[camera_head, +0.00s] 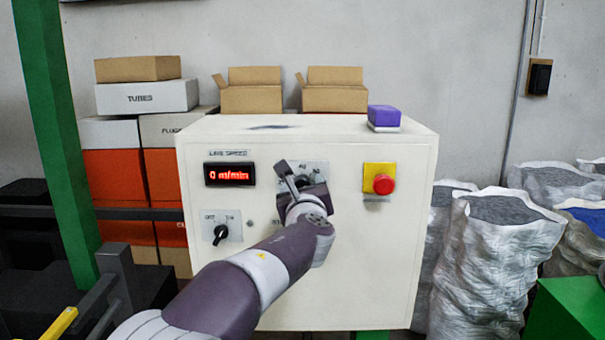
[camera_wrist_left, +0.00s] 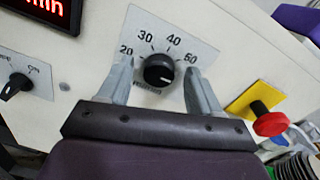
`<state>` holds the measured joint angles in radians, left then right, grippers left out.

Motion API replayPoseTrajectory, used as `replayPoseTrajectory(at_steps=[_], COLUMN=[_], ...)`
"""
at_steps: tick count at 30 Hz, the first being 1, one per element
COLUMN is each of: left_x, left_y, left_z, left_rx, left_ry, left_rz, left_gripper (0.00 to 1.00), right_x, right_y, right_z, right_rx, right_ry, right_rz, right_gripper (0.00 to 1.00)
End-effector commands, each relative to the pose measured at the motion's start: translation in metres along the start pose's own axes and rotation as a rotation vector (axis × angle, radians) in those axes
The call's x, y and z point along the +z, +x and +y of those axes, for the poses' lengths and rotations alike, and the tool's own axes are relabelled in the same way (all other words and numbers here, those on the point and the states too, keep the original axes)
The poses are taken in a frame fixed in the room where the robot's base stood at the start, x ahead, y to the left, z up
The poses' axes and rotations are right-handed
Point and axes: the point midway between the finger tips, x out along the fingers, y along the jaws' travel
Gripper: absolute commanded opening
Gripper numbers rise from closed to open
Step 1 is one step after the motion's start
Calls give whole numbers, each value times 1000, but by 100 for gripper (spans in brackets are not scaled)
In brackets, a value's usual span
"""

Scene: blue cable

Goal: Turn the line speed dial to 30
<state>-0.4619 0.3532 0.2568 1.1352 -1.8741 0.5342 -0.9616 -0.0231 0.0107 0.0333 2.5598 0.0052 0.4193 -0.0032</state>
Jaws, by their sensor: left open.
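The line speed dial (camera_wrist_left: 158,70) is a black round knob on a grey scale plate with 20, 30, 40 and a further number, in the left wrist view. In the head view my arm mostly hides the dial. The red display (camera_head: 229,174) above left reads 0 m/min. My left gripper (camera_wrist_left: 160,88) is open, with one finger on each side of the dial; I cannot tell whether they touch it. It also shows in front of the panel in the head view (camera_head: 300,180). My right gripper is not in view.
A black selector switch (camera_head: 221,235) sits at the panel's lower left. A red emergency button (camera_head: 384,184) on a yellow plate is right of the dial. Sacks (camera_head: 500,260) stand at the right.

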Motion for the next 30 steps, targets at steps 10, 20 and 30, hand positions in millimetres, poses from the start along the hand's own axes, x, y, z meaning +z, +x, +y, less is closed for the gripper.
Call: replayPoseTrajectory(at_steps=[10, 20, 30], left_x=[-1, -1, -3], left_y=[9, 9, 9], left_z=[0, 0, 2], left_rx=[0, 0, 2], left_ry=[0, -1, -94], left_rz=[0, 0, 3], left_gripper=[64, 8, 8], right_x=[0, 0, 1], right_y=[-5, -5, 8], right_z=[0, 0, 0], right_rx=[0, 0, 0], right_ry=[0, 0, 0], right_rz=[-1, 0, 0], right_gripper=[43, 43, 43])
